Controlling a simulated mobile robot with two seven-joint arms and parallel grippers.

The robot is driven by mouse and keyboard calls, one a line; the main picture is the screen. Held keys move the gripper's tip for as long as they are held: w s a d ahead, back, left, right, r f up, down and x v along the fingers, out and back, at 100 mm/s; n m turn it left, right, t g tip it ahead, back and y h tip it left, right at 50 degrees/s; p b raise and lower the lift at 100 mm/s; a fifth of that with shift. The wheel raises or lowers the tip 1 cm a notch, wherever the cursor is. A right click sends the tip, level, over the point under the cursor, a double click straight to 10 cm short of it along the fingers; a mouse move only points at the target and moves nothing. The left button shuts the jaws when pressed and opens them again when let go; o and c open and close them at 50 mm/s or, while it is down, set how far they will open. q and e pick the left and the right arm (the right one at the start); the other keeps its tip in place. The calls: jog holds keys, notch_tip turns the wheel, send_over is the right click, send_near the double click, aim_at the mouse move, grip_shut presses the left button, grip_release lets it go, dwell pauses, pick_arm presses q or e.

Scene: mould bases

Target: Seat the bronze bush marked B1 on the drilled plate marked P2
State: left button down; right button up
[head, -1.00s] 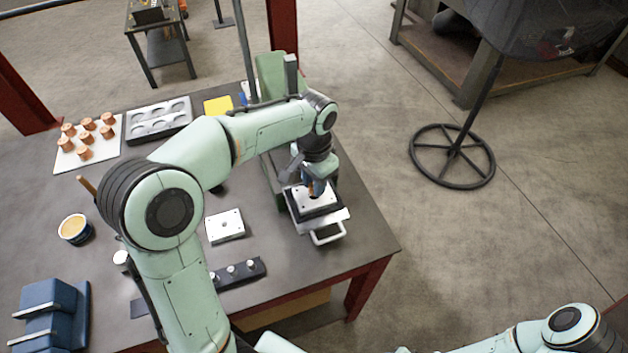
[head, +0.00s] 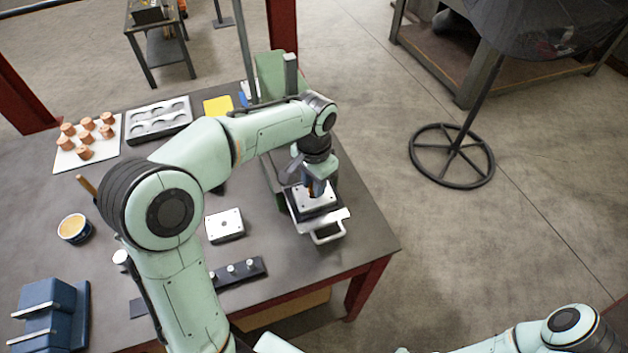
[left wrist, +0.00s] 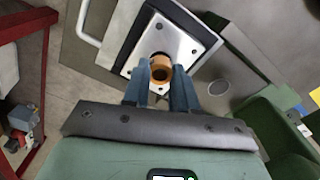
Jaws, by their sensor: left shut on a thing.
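My left gripper (head: 316,190) is shut on a bronze bush, an orange-brown ring that shows best in the left wrist view (left wrist: 161,67), between the blue fingers (left wrist: 160,92). The bush is over a pale drilled plate (head: 327,200) with dark holes near its corners. The plate also shows in the left wrist view (left wrist: 183,43), where a dark patch shows just beyond the bush. I cannot tell whether the bush touches the plate. No mark B1 or P2 is legible. My right gripper is out of view.
The plate lies on a dark block on a handled slide (head: 328,234) at the green press (head: 271,75). Another drilled plate (head: 225,225) lies to its left. Several bushes stand on a white board (head: 70,160) beside a grey tray (head: 160,122). A rack (head: 240,271) with pins lies in front.

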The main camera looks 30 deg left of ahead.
pick_arm(q)
jog(key=shift+f, duration=0.6)
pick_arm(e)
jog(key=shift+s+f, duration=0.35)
pick_arm(q)
jog(key=c, duration=0.8)
grip_release()
notch_tip(320, 180, up, 14)
jog(key=p, duration=0.1)
jog(key=shift+f, duration=0.25)
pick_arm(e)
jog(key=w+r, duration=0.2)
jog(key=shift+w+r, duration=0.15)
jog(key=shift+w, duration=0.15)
pick_arm(q)
jog(key=shift+f, duration=0.1)
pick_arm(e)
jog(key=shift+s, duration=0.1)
